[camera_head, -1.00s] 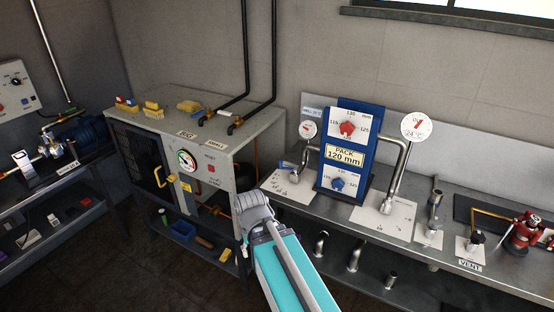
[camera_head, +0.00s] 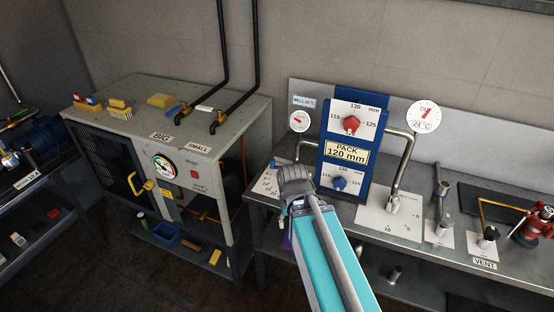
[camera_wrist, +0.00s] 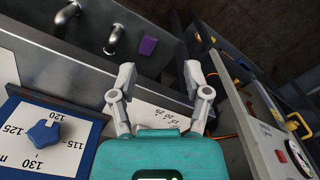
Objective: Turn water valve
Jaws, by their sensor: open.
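A blue panel (camera_head: 322,176) marked "PACK 120 mm" stands on the steel bench. It carries a red knob (camera_head: 351,123) above and a blue knob (camera_head: 340,184) below, each on a white scale. The blue knob also shows at left in the wrist view (camera_wrist: 45,132). A bent pipe with a small blue part (camera_head: 273,163) stands left of the panel, under the "WELL" label; my arm partly covers its scale plate (camera_head: 267,183). My gripper (camera_wrist: 157,73) is open and empty, over a numbered white plate (camera_wrist: 155,113). The head view hides its fingertips.
A grey cabinet (camera_head: 142,97) with a yellow handle, gauge and black hoses stands at left, a gap away from the bench. Right along the bench are a bent pipe (camera_head: 402,165), a dial (camera_head: 425,117), a vent fitting and a red device (camera_head: 537,222).

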